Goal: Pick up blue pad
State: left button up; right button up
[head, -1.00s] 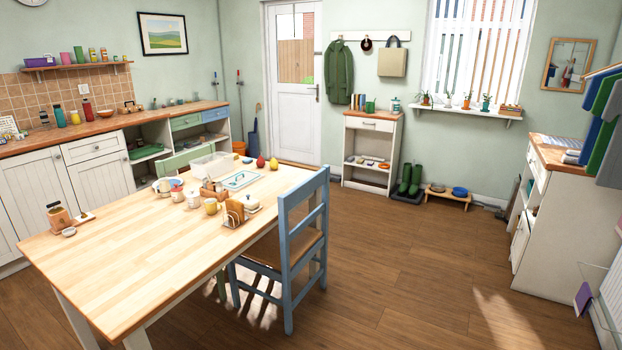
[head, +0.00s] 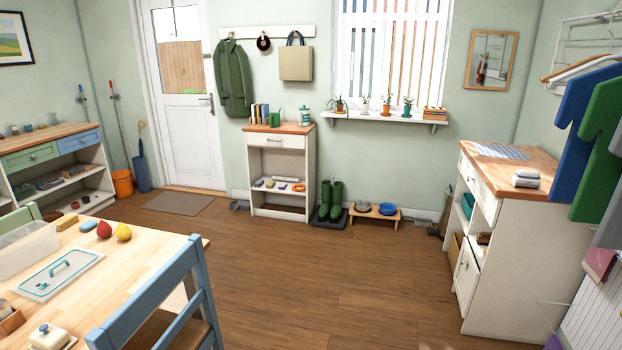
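I cannot make out a blue pad for certain. A blue-and-white striped flat cloth (head: 500,151) lies on the wooden top of the white cabinet at the right. Small items, among them a grey-blue one (head: 259,183), lie on the middle shelf of the small white cabinet (head: 277,212) by the door; they are too small to identify. Neither of my grippers is in view.
The wooden table (head: 120,262) and blue chair (head: 165,310) fill the lower left. Green boots (head: 331,200) and a low stand with bowls (head: 375,214) line the back wall. Open floor (head: 340,280) lies in the middle.

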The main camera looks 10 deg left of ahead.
aim_at(87, 227)
jog(key=i+j+u, duration=0.1)
jog(key=i, duration=2.1)
jog(key=i+u, duration=0.15)
jog(key=i, duration=0.35)
jog(key=i+l+u, duration=0.1)
jog(key=i, duration=0.45)
jog(key=i+u, duration=0.25)
jog(key=u, duration=0.2)
jog(key=i+l+u, duration=0.1)
jog(key=i+u, duration=0.15)
jog(key=u, duration=0.25)
jog(key=i+l+u, duration=0.2)
jog(key=u, duration=0.25)
jog(key=i, duration=0.05)
